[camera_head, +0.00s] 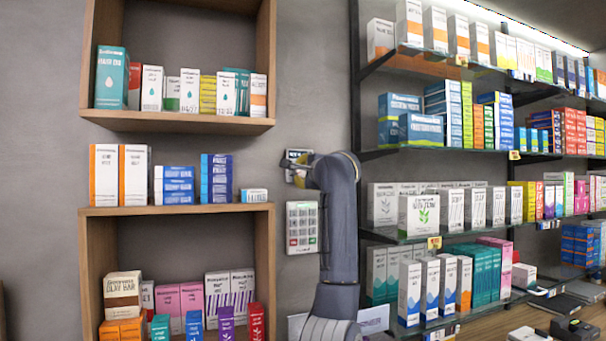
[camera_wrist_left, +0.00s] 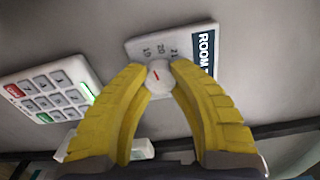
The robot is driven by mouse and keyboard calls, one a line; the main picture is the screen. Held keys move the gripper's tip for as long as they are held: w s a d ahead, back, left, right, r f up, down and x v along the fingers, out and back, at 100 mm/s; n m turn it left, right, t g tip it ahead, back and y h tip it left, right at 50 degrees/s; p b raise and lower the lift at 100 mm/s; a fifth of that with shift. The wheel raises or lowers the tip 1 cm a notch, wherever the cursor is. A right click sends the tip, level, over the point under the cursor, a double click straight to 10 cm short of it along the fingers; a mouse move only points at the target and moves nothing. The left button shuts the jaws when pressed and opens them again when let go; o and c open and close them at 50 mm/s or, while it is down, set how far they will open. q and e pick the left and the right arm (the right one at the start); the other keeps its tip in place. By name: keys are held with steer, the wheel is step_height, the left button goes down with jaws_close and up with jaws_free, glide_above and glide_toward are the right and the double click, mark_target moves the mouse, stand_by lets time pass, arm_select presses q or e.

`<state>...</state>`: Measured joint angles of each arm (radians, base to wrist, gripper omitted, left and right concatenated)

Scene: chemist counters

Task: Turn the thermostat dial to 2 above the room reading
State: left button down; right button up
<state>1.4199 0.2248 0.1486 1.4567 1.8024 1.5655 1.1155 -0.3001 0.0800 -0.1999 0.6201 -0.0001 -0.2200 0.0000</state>
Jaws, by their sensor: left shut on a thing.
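The thermostat (camera_head: 298,153) is a small pale wall plate with a dark label, partly hidden behind my left arm. In the left wrist view, the plate (camera_wrist_left: 137,47) shows the numbers 19, 20 and 21 above a round white dial (camera_wrist_left: 159,74) with a short red mark. I cannot tell exactly which number the mark points to. A dark label reads "ROOM"; its reading is hidden by a finger. My left gripper (camera_wrist_left: 159,77) has its yellow fingers shut on the dial, one on each side. It also shows in the head view (camera_head: 297,167). My right gripper is not in view.
A keypad (camera_head: 302,228) with red and green keys is on the wall just below the thermostat; it also shows in the left wrist view (camera_wrist_left: 50,90). Wooden box shelves (camera_head: 180,123) stand to the left, glass shelves (camera_head: 420,151) with medicine boxes to the right.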

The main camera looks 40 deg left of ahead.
arm_select(q)
steer(key=m, duration=1.4)
steer(key=shift+m, duration=0.3)
steer(key=m, duration=0.3)
steer(key=shift+m, duration=0.3)
steer(key=m, duration=0.3)
steer(key=shift+m, duration=0.3)
steer(key=m, duration=0.6)
steer(key=shift+m, duration=0.3)
steer(key=c, duration=1)
jaws_free()
